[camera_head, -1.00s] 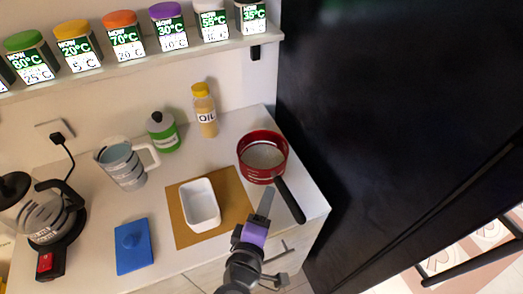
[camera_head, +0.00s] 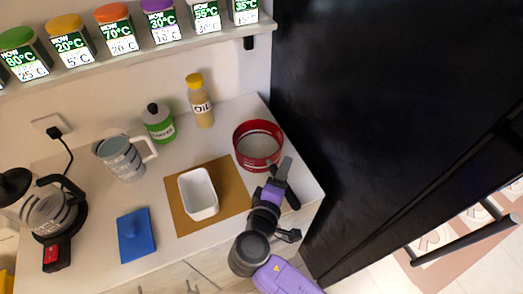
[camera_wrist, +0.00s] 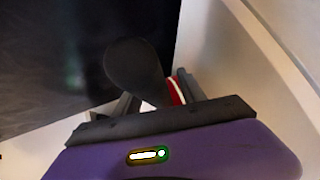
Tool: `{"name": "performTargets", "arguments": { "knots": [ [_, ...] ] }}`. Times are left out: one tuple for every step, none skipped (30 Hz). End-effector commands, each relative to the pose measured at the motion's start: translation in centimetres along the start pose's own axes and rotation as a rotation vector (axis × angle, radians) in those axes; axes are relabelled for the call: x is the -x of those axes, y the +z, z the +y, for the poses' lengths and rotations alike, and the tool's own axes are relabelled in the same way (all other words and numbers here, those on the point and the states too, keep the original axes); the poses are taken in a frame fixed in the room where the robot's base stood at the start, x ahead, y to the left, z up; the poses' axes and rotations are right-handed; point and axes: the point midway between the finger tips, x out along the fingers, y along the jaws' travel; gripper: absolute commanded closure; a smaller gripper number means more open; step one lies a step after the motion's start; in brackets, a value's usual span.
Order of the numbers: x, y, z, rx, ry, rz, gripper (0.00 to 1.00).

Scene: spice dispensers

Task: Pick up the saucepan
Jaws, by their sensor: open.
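The red saucepan (camera_head: 258,146) stands upright at the right end of the white counter. Its black handle (camera_head: 292,197) points toward the front right and is partly hidden by my arm. My gripper (camera_head: 281,172) is open at the handle, close to the pan's front side. In the wrist view, the dark handle (camera_wrist: 135,68) reaches up from between the finger bases of my gripper (camera_wrist: 155,95), and a bit of the red pan (camera_wrist: 176,90) shows beside it. I cannot tell whether the fingers touch the handle.
A white dish (camera_head: 199,194) sits on a brown board (camera_head: 227,176) left of my gripper. A tall black panel (camera_head: 390,90) closes off the right.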

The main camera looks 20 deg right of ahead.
Motion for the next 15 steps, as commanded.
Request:
{"name": "performTargets", "arguments": {
  "knots": [
    [-0.02, -0.01, -0.03, 0.0, 0.0, 0.0, 0.52],
    [-0.01, -0.01, -0.04, 0.0, 0.0, 0.0, 0.52],
    [0.0, -0.01, -0.04, 0.0, 0.0, 0.0, 0.52],
    [0.0, -0.01, -0.04, 0.0, 0.0, 0.0, 0.52],
    [0.01, 0.0, -0.04, 0.0, 0.0, 0.0, 0.54],
    [0.01, 0.0, -0.04, 0.0, 0.0, 0.0, 0.62],
    [0.02, -0.01, -0.04, 0.0, 0.0, 0.0, 0.68],
    [0.02, 0.0, -0.04, 0.0, 0.0, 0.0, 0.74],
    [0.03, 0.0, -0.04, 0.0, 0.0, 0.0, 0.82],
    [0.03, 0.0, -0.05, 0.001, 0.0, 0.0, 0.88],
    [0.03, 0.0, -0.05, 0.001, 0.0, 0.0, 0.94],
    [0.03, 0.0, -0.05, 0.001, 0.0, 0.0, 1.0],
    [0.04, 0.0, -0.05, 0.001, 0.0, 0.0, 1.0],
    [0.04, 0.0, -0.05, 0.001, 0.0, 0.0, 1.0],
    [0.04, 0.0, -0.05, 0.001, 0.0, 0.0, 1.0]
  ]
}}
